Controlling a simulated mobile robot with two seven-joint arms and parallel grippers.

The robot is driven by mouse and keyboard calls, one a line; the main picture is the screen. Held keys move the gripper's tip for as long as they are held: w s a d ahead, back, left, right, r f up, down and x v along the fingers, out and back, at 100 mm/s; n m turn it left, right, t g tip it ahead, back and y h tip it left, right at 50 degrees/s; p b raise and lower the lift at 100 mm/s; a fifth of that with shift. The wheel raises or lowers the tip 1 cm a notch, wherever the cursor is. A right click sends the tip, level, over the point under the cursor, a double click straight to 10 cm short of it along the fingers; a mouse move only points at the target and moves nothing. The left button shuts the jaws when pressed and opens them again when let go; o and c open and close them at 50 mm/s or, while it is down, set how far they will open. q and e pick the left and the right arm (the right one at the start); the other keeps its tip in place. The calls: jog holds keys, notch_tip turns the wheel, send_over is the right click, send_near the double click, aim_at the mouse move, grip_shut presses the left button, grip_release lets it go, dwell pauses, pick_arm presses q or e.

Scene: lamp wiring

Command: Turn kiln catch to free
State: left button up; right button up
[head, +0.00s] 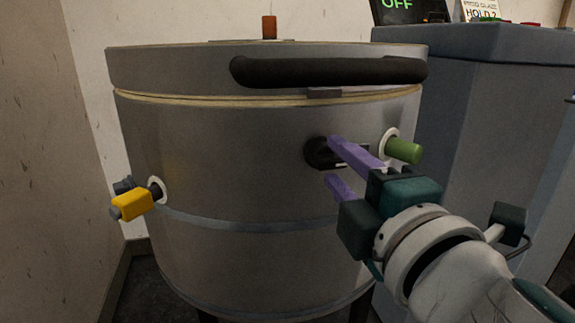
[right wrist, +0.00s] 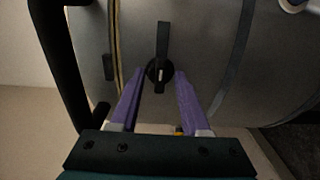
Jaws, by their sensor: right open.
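The kiln (head: 230,180) is a round grey metal drum with its lid (head: 170,68) down. Its black catch (head: 320,153) is on the front below the lid and partly covered by my right gripper (head: 333,162). In the right wrist view the catch (right wrist: 162,45) is a dark disc with a long lever lying parallel to the lid seam and a small pale mark. The purple fingers of my right gripper (right wrist: 159,76) are open, one on each side of the disc's near end. I cannot tell whether they touch it. My left gripper is out of view.
A thick black lid handle (head: 325,71) juts out above the catch. A green peg (head: 404,151) sticks out close right of my right gripper, and a yellow one (head: 131,204) at left. A blue-grey cabinet (head: 500,120) stands right; a wall is close at left.

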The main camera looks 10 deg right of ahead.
jog(key=s, duration=1)
jog(key=shift+d+b, duration=0.2)
jog(key=shift+b, duration=0.2)
jog(key=shift+r, duration=0.1)
